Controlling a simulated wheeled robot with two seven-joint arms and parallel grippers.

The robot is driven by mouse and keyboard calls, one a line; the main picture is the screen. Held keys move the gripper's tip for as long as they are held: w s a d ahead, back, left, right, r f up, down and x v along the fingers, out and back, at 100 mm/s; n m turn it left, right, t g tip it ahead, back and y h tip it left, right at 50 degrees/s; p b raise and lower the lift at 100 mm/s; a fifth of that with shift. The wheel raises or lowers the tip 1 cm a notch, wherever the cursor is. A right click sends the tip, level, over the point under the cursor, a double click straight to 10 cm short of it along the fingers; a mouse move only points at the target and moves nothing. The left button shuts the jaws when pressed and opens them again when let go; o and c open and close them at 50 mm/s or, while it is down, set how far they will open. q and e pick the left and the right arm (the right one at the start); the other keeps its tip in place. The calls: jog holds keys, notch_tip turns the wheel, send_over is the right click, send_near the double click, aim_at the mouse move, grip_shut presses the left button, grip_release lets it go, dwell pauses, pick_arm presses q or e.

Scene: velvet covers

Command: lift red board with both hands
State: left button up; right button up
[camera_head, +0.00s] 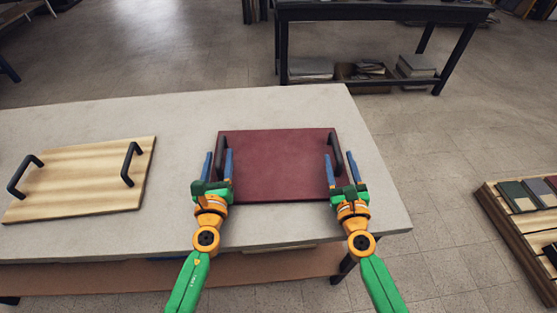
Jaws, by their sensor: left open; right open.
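The red board (276,165) lies flat on the pale table (180,111), near its right end. It has a black handle on each side; the right handle (334,152) shows clearly, while the left one is partly hidden by my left gripper. My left gripper (218,165) is open at the board's left edge, its blue fingers around or beside the left handle; I cannot tell which. My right gripper (340,170) is open at the board's right edge, its blue fingers close to the right handle. Contact with the handles cannot be made out.
A light wooden board (82,180) with two black handles lies on the table to the left. A dark table (385,12) with boxes on its lower shelf stands at the back. A wooden rack (515,230) with coloured samples is at the far right. Floor between is clear.

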aim_at(222, 138)
pick_arm(q)
jog(key=shift+w+a, duration=0.15)
jog(key=shift+w, duration=1.6)
pick_arm(e)
jog(key=shift+w+a, duration=0.1)
jog(key=shift+w, duration=1.7)
pick_arm(q)
grip_shut()
pick_arm(e)
grip_shut()
pick_arm(q)
jog(key=shift+r, duration=0.1)
pick_arm(e)
jog(key=shift+r, duration=0.1)
